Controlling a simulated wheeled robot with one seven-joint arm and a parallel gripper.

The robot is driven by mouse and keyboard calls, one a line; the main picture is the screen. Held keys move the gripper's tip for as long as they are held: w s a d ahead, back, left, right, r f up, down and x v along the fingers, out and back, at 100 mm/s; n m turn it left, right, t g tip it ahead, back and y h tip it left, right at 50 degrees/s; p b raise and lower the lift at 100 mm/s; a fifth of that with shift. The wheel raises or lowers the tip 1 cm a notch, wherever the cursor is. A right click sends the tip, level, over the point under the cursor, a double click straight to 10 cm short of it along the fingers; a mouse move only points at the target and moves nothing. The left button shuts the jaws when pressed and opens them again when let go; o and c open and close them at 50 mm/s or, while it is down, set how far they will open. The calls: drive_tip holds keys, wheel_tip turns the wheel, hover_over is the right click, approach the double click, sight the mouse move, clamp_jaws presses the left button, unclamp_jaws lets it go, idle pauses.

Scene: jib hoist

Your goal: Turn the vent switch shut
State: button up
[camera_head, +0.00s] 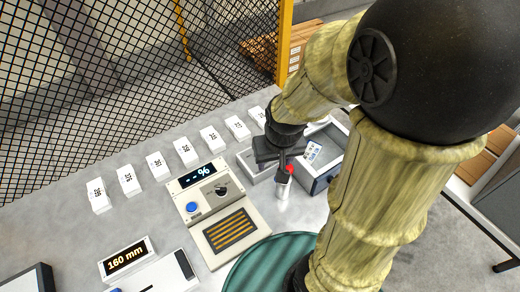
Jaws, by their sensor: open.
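A beige control panel (219,208) lies on the grey table, with a display reading "--%". A dark rotary knob (221,190) sits on it beside a blue button; it looks like the vent switch, but I can read no label on it. Which way it is set is too small to tell. My gripper (284,178) is to the right of the panel, apart from the knob and pointing down. It is open. A small white piece with a red top (283,188) shows at its fingertips; I cannot tell whether they touch it.
A striped vent grille (231,231) is on the panel's lower part. Several numbered white blocks (158,166) stand in a row behind. A grey bin (325,178) is right of my gripper. A "160 mm" display (126,257) is at lower left. Black mesh fencing (110,80) closes the back.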

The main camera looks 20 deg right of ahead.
drive_tip(key=w+r+m+g+p, duration=0.1)
drive_tip(key=w+r+m+p, duration=0.1)
drive_tip(key=w, duration=0.4)
drive_tip(key=w+r+m+g+p, duration=0.1)
drive_tip(key=w+r+m+p, duration=0.1)
drive_tip(key=w, duration=0.5)
drive_tip(key=shift+w+r+m, duration=0.15)
drive_tip(key=shift+r+m, duration=0.15)
drive_tip(key=shift+m, duration=0.2)
wheel_tip(320, 180, down, 17)
drive_tip(key=p, duration=0.3)
drive_tip(key=shift+f, duration=0.2)
drive_tip(key=c, duration=1)
